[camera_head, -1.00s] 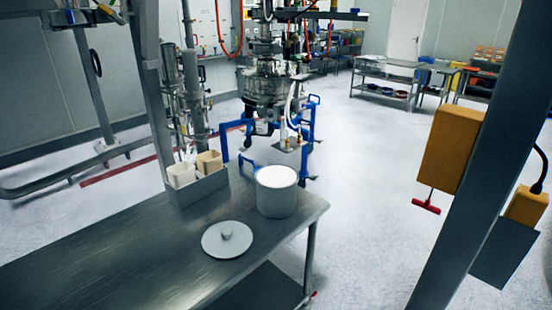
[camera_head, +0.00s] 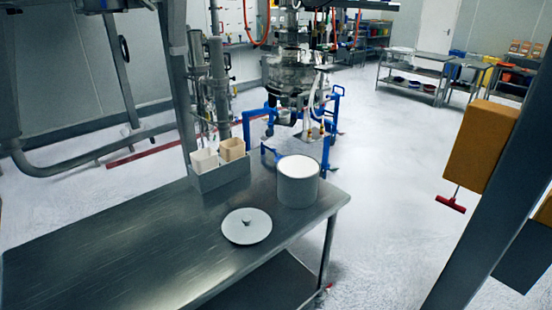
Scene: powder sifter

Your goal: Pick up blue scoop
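A grey pot (camera_head: 298,187) filled with white powder (camera_head: 298,167) stands to the right of the holder. Its round lid (camera_head: 246,228) lies flat on the table in front of it. Neither of my grippers is in view.
The table's left and front part is bare. Behind it stands sifter machinery (camera_head: 293,78) with a blue frame (camera_head: 334,125). A dark post (camera_head: 490,190) with an orange box (camera_head: 480,145) rises at the right. Shelves (camera_head: 415,75) stand far back. Open floor lies right of the table.

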